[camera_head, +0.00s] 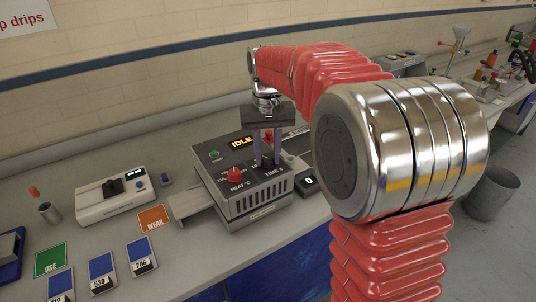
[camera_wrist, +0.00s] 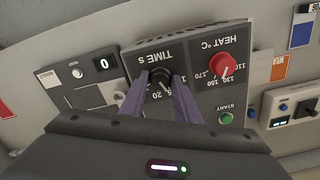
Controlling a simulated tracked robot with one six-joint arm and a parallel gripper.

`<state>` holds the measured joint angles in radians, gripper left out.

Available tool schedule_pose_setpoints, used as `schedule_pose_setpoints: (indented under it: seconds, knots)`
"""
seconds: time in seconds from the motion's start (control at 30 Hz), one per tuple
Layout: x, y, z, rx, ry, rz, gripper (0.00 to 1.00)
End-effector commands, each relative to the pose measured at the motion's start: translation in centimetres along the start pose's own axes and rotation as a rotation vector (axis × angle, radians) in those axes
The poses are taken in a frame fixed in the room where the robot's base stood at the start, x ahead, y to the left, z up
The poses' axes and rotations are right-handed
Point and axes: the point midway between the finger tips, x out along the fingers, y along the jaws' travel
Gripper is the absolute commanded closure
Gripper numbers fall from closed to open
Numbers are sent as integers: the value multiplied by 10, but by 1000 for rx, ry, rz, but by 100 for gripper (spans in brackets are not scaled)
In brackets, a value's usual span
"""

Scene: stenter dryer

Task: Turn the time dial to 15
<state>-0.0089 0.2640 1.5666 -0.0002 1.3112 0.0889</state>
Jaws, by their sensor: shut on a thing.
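The stenter dryer (camera_head: 245,185) is a grey box on the bench with a dark sloped panel. Its black TIME S dial (camera_wrist: 160,76) shows upside down in the wrist view, with printed numbers around it, 20 among them. My gripper (camera_head: 267,163) points down over the panel. In the wrist view its two purple fingers (camera_wrist: 161,88) are shut on the dial, one at each side. A pale pointer mark shows on the dial, but I cannot tell surely which number it meets. In the head view the fingers largely hide the dial.
The red HEAT dial (camera_head: 235,174) sits beside the TIME dial, with a green START button (camera_head: 214,154) and an IDLE display (camera_head: 241,142) above. A small counter (camera_head: 308,183) reads 0. A white device (camera_head: 117,195) and several cards lie left.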

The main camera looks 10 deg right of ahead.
Motion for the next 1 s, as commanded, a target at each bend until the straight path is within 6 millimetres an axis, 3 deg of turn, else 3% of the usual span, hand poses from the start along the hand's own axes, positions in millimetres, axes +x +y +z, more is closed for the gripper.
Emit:
schedule_pose_setpoints:
  seconds: [0.3,0.67,1.0]
  knots:
    - [0,0,0,-1,1,0,53]
    - [-5,0,0,-1,1,0,53]
    - [-51,0,-1,-1,3,0,53]
